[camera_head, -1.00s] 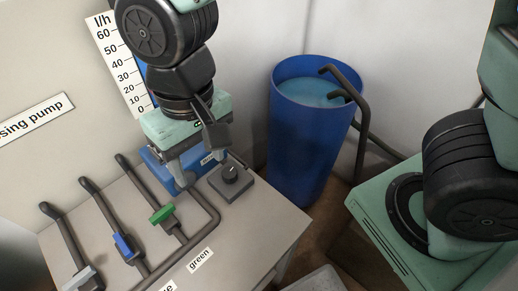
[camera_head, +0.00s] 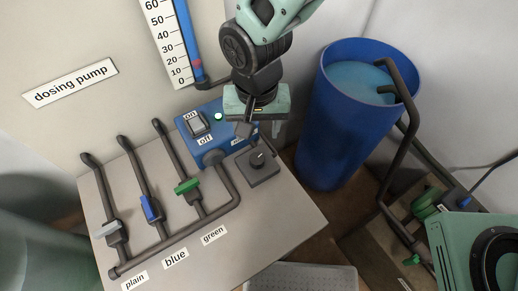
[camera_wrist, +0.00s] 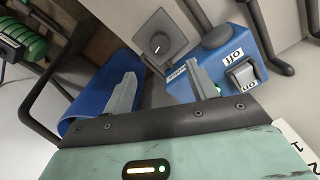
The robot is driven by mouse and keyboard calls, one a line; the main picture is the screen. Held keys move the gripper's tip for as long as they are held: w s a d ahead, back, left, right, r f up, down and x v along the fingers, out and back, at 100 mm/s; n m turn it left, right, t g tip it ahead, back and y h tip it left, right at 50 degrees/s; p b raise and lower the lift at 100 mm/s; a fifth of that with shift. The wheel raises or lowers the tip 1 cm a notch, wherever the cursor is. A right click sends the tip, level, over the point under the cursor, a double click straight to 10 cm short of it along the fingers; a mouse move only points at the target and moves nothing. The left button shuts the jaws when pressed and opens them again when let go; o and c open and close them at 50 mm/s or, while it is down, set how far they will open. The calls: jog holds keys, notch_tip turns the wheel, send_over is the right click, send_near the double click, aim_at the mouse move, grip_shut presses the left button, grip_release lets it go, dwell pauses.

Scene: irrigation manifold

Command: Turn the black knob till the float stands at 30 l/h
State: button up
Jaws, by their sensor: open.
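The black knob (camera_head: 258,160) sits on a square grey base on the bench top. In the wrist view the knob (camera_wrist: 160,46) has a pale pointer mark, beyond the fingertips. My gripper (camera_head: 261,132) is open and empty, above and behind the knob, apart from it. In the wrist view my gripper's fingers (camera_wrist: 164,78) stand wide apart. The red float (camera_head: 197,63) is low in the blue tube beside the l/h scale (camera_head: 160,28), roughly between 10 and 20. The blue dosing pump (camera_head: 225,138) has an on/off rocker switch (camera_head: 197,123) and a lit green lamp (camera_head: 218,116).
Valves with grey (camera_head: 106,230), blue (camera_head: 150,208) and green (camera_head: 187,186) handles stand on pipes left of the knob. A blue barrel (camera_head: 335,135) of liquid stands to the right. A pipe passes close to the knob's left.

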aim_at(257, 159)
notch_tip(257, 159, down, 12)
jog(key=p, duration=0.3)
jog(key=c, duration=1)
